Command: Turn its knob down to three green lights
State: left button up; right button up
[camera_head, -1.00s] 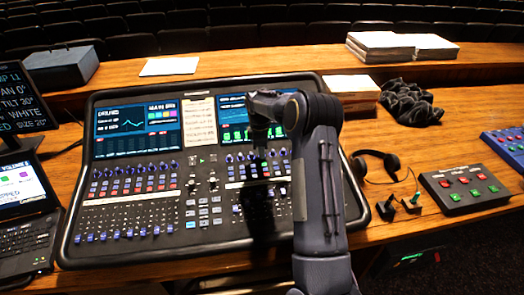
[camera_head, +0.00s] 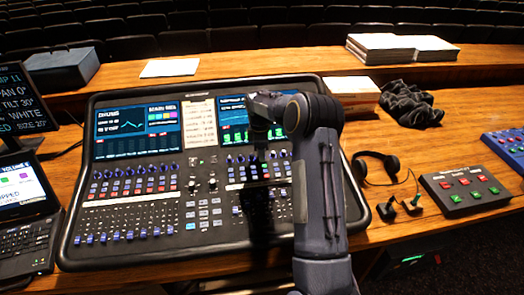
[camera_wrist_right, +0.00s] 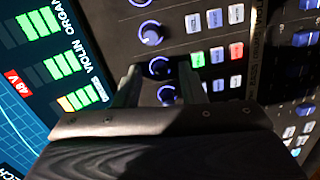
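The mixing desk (camera_head: 170,255) fills the middle of the head view. My right gripper (camera_head: 262,158) points down over its right-hand knob row, partly hidden by my own arm. In the right wrist view my right gripper (camera_wrist_right: 160,72) has its two fingers apart. A dark knob with a blue ring (camera_wrist_right: 158,68) shows between the fingertips, with dark gaps at its sides; contact is not clear. Another knob (camera_wrist_right: 167,93) lies nearer the palm. My left gripper is not in view.
Headphones (camera_head: 375,165) and a button box (camera_head: 464,190) lie right of the desk. A laptop (camera_head: 28,240) stands left. Lit buttons (camera_wrist_right: 197,60) and other knobs (camera_wrist_right: 151,32) sit close around the fingers. A dark cloth (camera_head: 410,103) lies behind.

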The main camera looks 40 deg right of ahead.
jog(key=r, duration=0.2)
jog(key=r+b, duration=0.1)
jog(key=r, duration=0.4)
jog(key=shift+a, duration=0.3)
jog(key=shift+s+r, duration=0.1)
jog(key=shift+r, duration=0.3)
